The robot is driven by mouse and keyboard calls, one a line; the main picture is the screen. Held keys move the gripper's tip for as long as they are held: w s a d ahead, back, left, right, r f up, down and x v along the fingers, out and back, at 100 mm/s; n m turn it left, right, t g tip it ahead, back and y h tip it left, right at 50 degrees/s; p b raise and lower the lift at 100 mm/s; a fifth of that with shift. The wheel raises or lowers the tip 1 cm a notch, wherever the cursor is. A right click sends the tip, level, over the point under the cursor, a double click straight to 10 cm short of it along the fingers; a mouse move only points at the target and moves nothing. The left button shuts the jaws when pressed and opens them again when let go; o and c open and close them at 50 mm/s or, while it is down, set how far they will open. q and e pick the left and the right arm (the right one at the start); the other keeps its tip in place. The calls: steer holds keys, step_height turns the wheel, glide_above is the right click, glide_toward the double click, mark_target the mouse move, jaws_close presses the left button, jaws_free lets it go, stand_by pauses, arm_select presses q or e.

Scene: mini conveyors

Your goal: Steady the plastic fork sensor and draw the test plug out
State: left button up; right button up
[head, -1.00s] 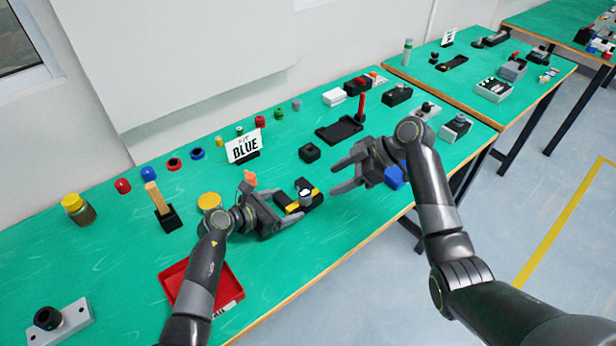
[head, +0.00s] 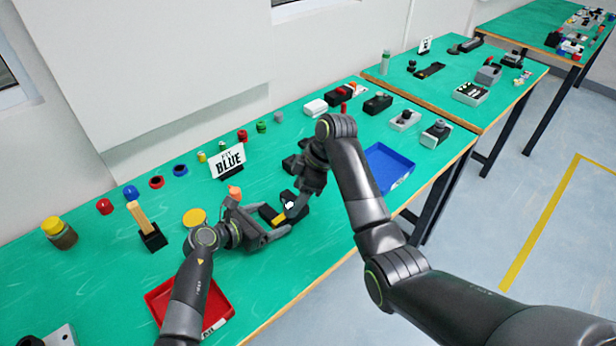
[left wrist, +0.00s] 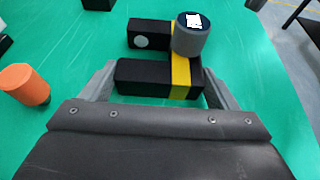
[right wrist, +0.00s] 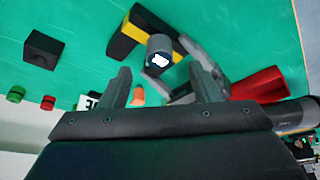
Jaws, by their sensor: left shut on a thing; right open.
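The fork sensor (head: 267,212) is a black U-shaped block with a yellow stripe, lying on the green table. It shows in the left wrist view (left wrist: 150,76). My left gripper (left wrist: 161,82) is shut on its near prong, one finger at each end. The test plug (left wrist: 191,38) is a grey cylinder with a dark top and white mark, standing upright at the sensor's slot by the yellow stripe. My right gripper (right wrist: 161,72) is open and comes down over the sensor. The plug (right wrist: 158,60) lies just beyond and between its fingertips; contact is not clear. In the head view my right gripper partly hides the plug.
A red tray (head: 215,325) is near the front left and a blue tray (head: 404,180) at the right.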

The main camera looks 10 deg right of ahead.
arm_select(q)
steer(key=shift+s+a+f, duration=0.1)
steer(key=shift+s+f, duration=0.1)
steer(key=shift+f, duration=0.2)
arm_select(e)
steer(key=shift+x, duration=2.6)
steer(key=c, duration=1.1)
steer(key=shift+o, duration=0.2)
steer(key=shift+r, duration=2.25)
arm_select(q)
steer(key=o, duration=1.1)
steer(key=shift+r, duration=0.1)
steer(key=shift+c, duration=0.2)
steer(key=shift+w, duration=0.1)
steer(key=shift+r, duration=0.1)
